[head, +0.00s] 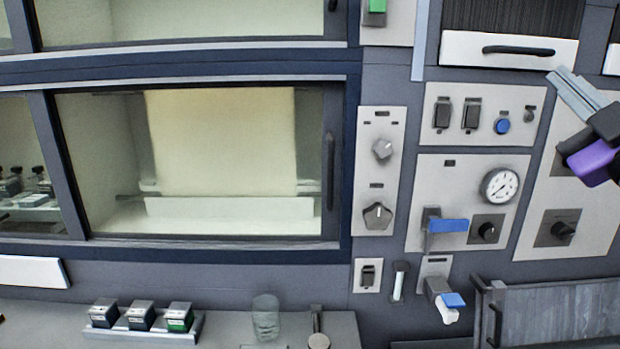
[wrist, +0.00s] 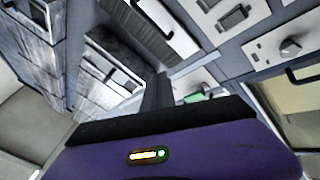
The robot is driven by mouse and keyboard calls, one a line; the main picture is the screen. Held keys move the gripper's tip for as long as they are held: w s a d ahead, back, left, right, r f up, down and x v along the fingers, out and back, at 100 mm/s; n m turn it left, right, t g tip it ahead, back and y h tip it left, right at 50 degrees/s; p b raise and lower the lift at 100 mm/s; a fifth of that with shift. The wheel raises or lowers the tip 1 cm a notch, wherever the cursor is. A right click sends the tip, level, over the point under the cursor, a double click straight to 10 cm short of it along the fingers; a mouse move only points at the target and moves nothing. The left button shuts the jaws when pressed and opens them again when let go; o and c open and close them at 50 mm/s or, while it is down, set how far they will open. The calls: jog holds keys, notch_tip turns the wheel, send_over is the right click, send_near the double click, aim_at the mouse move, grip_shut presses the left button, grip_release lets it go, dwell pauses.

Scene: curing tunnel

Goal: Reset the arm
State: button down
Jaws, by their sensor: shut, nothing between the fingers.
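My gripper (head: 568,84) shows at the upper right of the head view, with a purple body and pale fingers pointing up and left. The fingers lie close together and hold nothing. It is raised in front of the grey control panels, apart from them as far as I can tell. In the wrist view my gripper (wrist: 157,92) shows as a purple housing with a lit indicator, and its dark fingers point up the picture.
A glass-fronted chamber (head: 340,215) fills the left. Panels carry a gauge (head: 500,186), a blue lever (head: 447,226), knobs and switches. Below, a counter (head: 235,325) holds a rack of small boxes (head: 140,318) and a glass jar (head: 266,317). A handled drawer (head: 550,315) is at lower right.

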jog(key=s+a+f+m+g+h, duration=0.15)
jog(key=s+f+m, duration=0.3)
jog(key=f, duration=0.55)
jog(key=s+a+f+m+h, duration=0.1)
jog(key=s+f+m+h, duration=0.25)
jog(key=f+m, duration=0.4)
jog(key=s+a+f+m+h, duration=0.25)
jog(key=s+f, duration=0.25)
jog(key=f, duration=0.6)
jog(key=s+a+f+n+g+y, duration=0.1)
jog(key=s+a+f+g+y, duration=0.2)
jog(key=s+f, duration=0.7)
jog(key=s+a+f+n+g+y, duration=0.1)
jog(key=s+a+f+g+y, duration=0.2)
jog(key=s+f, duration=0.8)
jog(key=s+a+g, duration=0.1)
jog(key=s+a, duration=0.1)
jog(key=s, duration=0.4)
jog(key=shift+s+a+n+g+y, duration=0.2)
jog(key=shift+a+n+g+y, duration=0.1)
jog(key=shift+n+g+y, duration=0.05)
jog(key=shift+f, duration=0.1)
